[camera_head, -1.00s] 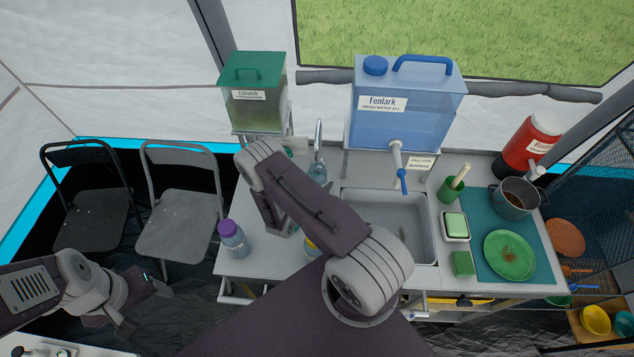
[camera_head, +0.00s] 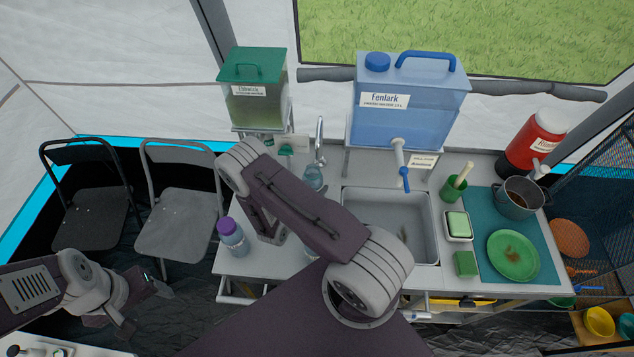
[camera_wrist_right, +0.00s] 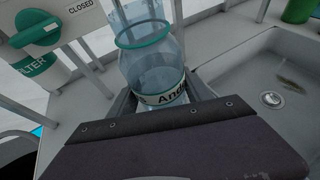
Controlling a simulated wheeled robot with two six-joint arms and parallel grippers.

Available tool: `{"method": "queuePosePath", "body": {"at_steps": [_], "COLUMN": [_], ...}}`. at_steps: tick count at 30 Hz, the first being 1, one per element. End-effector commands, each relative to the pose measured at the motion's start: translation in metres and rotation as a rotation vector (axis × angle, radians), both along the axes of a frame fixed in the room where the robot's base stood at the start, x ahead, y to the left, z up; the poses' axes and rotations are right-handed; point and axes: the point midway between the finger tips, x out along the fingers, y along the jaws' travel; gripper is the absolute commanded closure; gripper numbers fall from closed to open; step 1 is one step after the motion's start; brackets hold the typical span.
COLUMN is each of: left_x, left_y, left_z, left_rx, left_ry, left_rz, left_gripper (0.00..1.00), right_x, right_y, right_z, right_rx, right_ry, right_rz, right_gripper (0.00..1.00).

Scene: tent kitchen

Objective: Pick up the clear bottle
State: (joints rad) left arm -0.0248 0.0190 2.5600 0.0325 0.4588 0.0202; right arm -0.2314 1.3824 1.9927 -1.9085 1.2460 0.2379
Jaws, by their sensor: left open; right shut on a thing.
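The clear bottle (camera_head: 313,178), pale blue with a teal ring at its neck, shows in the head view left of the sink. In the right wrist view the clear bottle (camera_wrist_right: 150,65) sits between my right gripper's fingers (camera_wrist_right: 165,100), its label partly covered. I cannot tell whether the bottle's base touches the counter. My left gripper (camera_head: 143,303) is open and empty at the lower left, away from the counter.
A purple-capped bottle (camera_head: 232,236) stands at the counter's left edge. The green-lidded filter tank (camera_head: 256,95) and blue water container (camera_head: 405,105) stand behind. The sink (camera_head: 390,225) lies to the right, with a faucet (camera_head: 319,140) behind the clear bottle.

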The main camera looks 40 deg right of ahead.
Motion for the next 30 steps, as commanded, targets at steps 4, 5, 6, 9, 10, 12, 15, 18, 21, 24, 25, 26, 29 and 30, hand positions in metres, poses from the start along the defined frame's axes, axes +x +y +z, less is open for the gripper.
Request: {"method": "queuePosePath", "body": {"at_steps": [4,5,6,9,10,12,15,18,21,24,25,26,29,30], "left_x": [0.0,0.0,0.0,0.0,0.0,0.0,0.0,0.0,0.0,0.0,0.0,0.0,0.0,0.0], "left_y": [0.0,0.0,0.0,0.0,0.0,0.0,0.0,0.0,0.0,0.0,0.0,0.0,0.0,0.0], "left_z": [-0.008,-0.009,-0.01,-0.013,-0.014,-0.013,-0.014,-0.014,-0.015,-0.016,-0.016,-0.016,-0.017,-0.017], "left_rx": [0.0,0.0,0.0,0.0,0.0,0.0,0.0,0.0,0.0,0.0,0.0,0.0,0.0,0.0], "left_ry": [0.0,0.0,0.0,0.0,0.0,0.0,0.0,0.0,0.0,0.0,0.0,0.0,0.0,0.0], "left_rz": [0.0,0.0,0.0,0.0,0.0,0.0,0.0,0.0,0.0,0.0,0.0,0.0,0.0,0.0], "left_gripper": [0.35,0.35,0.35,0.35,0.35,0.35,0.35,0.35,0.35,0.35,0.35,0.35,0.35,0.35], "right_x": [-0.009,-0.011,-0.013,-0.018,-0.02,-0.021,-0.02,-0.021,-0.02,-0.02,-0.02,-0.02,-0.021,-0.02], "right_y": [0.02,0.023,0.027,0.036,0.039,0.04,0.039,0.039,0.039,0.039,0.039,0.039,0.039,0.039], "right_z": [-0.001,-0.001,-0.001,-0.001,-0.001,0.006,0.017,0.03,0.044,0.06,0.065,0.07,0.085,0.09], "right_rx": [-0.001,0.0,-0.001,-0.001,-0.001,0.0,0.0,0.0,0.0,0.001,0.001,0.001,0.001,0.001], "right_ry": [-0.002,-0.001,-0.001,0.0,-0.001,-0.003,-0.003,-0.005,-0.004,-0.005,-0.005,-0.005,-0.004,-0.005], "right_rz": [0.004,0.003,0.004,0.002,0.003,-0.001,-0.001,-0.002,-0.002,-0.001,-0.001,-0.001,-0.001,-0.002], "right_gripper": [0.95,0.95,0.95,0.95,0.95,0.95,0.95,0.95,0.95,0.95,0.95,0.95,0.95,0.95]}}
